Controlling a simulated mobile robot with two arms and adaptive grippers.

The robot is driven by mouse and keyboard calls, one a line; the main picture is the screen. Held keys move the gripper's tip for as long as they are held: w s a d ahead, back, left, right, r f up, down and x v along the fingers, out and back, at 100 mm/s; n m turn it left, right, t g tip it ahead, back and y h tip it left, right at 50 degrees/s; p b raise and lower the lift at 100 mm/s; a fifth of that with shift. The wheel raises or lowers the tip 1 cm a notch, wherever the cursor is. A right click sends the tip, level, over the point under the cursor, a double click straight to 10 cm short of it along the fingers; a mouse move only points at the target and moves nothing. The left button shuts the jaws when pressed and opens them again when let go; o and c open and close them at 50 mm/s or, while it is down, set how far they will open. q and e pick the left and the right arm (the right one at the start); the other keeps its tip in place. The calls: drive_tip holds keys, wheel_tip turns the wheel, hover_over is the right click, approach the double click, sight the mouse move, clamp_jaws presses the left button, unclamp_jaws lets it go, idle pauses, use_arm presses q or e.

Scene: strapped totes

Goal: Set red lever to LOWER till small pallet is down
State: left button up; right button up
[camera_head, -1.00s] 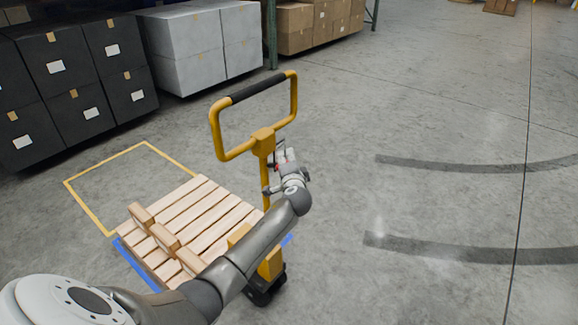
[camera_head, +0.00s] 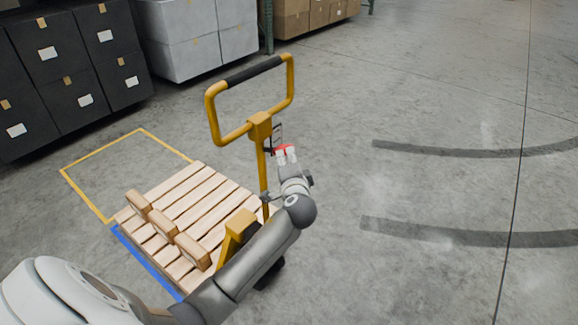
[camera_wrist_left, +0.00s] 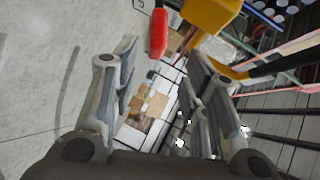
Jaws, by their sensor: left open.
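The red lever (camera_head: 285,149) sits at the top of the pallet jack's yellow mast, just below the handle (camera_head: 252,100). In the left wrist view the red lever (camera_wrist_left: 158,33) hangs at the top, beside the yellow mast head (camera_wrist_left: 210,14). My left gripper (camera_head: 286,158) is open at the lever; its fingers (camera_wrist_left: 165,70) stand apart with nothing held between them. The lever appears ahead of the fingertips, and I cannot tell whether they touch. The small wooden pallet (camera_head: 180,197) is on the jack; its height above the floor is unclear. My right gripper is not in view.
A yellow floor outline (camera_head: 100,150) lies behind the pallet, and a blue floor line (camera_head: 145,262) runs along its near-left side. Black totes (camera_head: 75,75) and grey boxes (camera_head: 200,40) stand at the back left. The floor to the right is clear.

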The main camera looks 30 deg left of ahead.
use_arm(q)
drive_tip(key=shift+v, duration=1.05)
drive_tip(key=s+d+f+m+g+h, duration=0.1)
drive_tip(key=s+d+f+g+h, duration=0.15)
drive_tip(key=f, duration=0.95)
drive_tip(key=s+d+f+g+h, duration=0.1)
drive_tip(key=s+d+f+h, duration=0.15)
drive_tip(key=f, duration=1.05)
drive_tip(key=s+d+f+n+g+h, duration=0.1)
drive_tip(key=s+d+f+g+h, duration=0.1)
drive_tip(key=s+f, duration=1.15)
drive_tip(key=s+d+f+n+g+h, duration=0.1)
drive_tip(key=s+f, duration=0.5)
drive_tip(key=s, duration=0.5)
drive_tip(key=s+d+f+n+g, duration=0.2)
drive_tip(key=s+f, duration=0.4)
drive_tip(key=s, duration=0.5)
drive_tip(key=s+d+f+n+g+h, duration=0.1)
drive_tip(key=s+d+f+n+g, duration=0.1)
drive_tip(key=s+f, duration=0.4)
drive_tip(key=s, duration=0.5)
drive_tip(key=shift+s+d+h, duration=0.15)
drive_tip(key=shift+s+h, duration=0.15)
drive_tip(key=shift+s, duration=0.05)
